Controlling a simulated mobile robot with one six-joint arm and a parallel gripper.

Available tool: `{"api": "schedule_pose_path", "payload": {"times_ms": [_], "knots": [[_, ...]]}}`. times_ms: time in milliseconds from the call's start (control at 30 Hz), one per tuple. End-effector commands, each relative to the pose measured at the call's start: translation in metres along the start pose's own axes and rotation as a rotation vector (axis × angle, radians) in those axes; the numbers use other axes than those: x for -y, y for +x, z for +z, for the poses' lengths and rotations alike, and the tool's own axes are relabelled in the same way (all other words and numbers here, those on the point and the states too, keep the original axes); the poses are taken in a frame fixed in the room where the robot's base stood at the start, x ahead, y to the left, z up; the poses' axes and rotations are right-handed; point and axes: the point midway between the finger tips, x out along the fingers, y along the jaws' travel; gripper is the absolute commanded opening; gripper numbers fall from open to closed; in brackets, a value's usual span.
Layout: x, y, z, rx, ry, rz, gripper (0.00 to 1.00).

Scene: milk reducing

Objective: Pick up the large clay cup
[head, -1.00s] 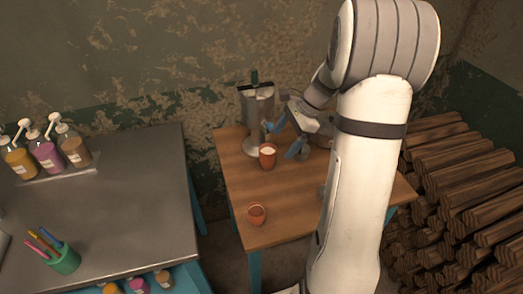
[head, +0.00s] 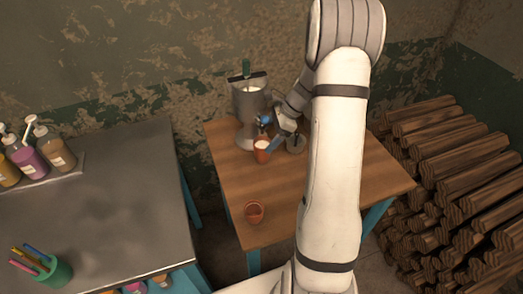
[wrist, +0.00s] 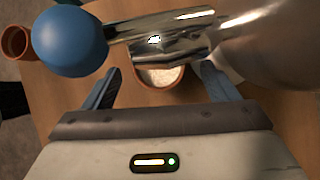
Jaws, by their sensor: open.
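The large clay cup (head: 261,155) stands on the wooden table just in front of the metal dispenser, with white liquid showing inside. In the wrist view the cup (wrist: 161,79) shows ahead of and between my fingers, partly covered by the dispenser's metal spout. My gripper (head: 281,148) is open beside the cup on its right, with a finger at either side of the cup's line in the wrist view (wrist: 160,74). I cannot tell whether a finger touches it. A smaller clay cup (head: 254,212) stands nearer the table's front edge and shows at the wrist view's upper left (wrist: 15,42).
The metal dispenser (head: 248,107) stands close behind the cup; its spout (wrist: 155,40) and blue ball handle (wrist: 69,41) hang close over my fingers. A metal counter (head: 105,200) with bottles is left. Stacked logs (head: 450,175) lie right.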

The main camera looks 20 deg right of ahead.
Motion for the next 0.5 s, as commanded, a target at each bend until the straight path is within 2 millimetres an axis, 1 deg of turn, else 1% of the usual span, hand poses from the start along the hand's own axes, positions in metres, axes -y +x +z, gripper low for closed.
{"api": "schedule_pose_path", "payload": {"times_ms": [33, 133, 367, 500], "knots": [[-0.001, 0.006, 0.001, 0.000, 0.000, 0.003, 0.80], [0.000, 0.014, 0.001, 0.000, -0.002, 0.001, 0.80], [0.000, 0.016, 0.001, -0.001, -0.003, 0.001, 0.80], [0.000, 0.016, 0.001, -0.001, -0.003, 0.001, 0.71]]}}
